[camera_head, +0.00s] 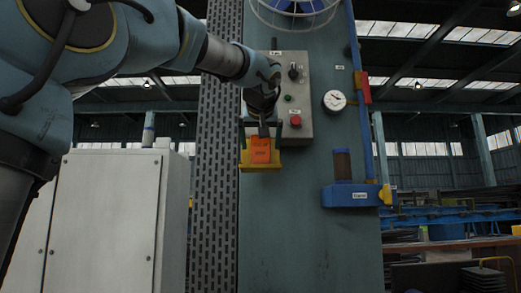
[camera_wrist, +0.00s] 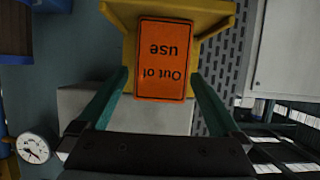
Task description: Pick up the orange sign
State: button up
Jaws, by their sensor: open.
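The orange sign (camera_head: 260,150) stands in a yellow holder (camera_head: 246,167) on the front of the green-grey panel. In the wrist view the sign (camera_wrist: 163,50) reads "Out of use" upside down, and the yellow holder (camera_wrist: 215,14) lies around its far end. My gripper (camera_head: 262,130) is just above the sign in the head view. In the wrist view my gripper (camera_wrist: 159,76) is open, with one green finger on each side of the sign's near end.
A grey control box (camera_head: 295,95) with a red button is just right of my gripper. A round gauge (camera_head: 334,100) and a blue unit with a brown cylinder (camera_head: 350,195) are farther right. A pale cabinet (camera_head: 105,220) stands left, beside a perforated column (camera_head: 212,190).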

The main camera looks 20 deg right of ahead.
jog(key=shift+c, duration=0.4)
jog(key=c, duration=1.4)
jog(key=shift+o, duration=0.2)
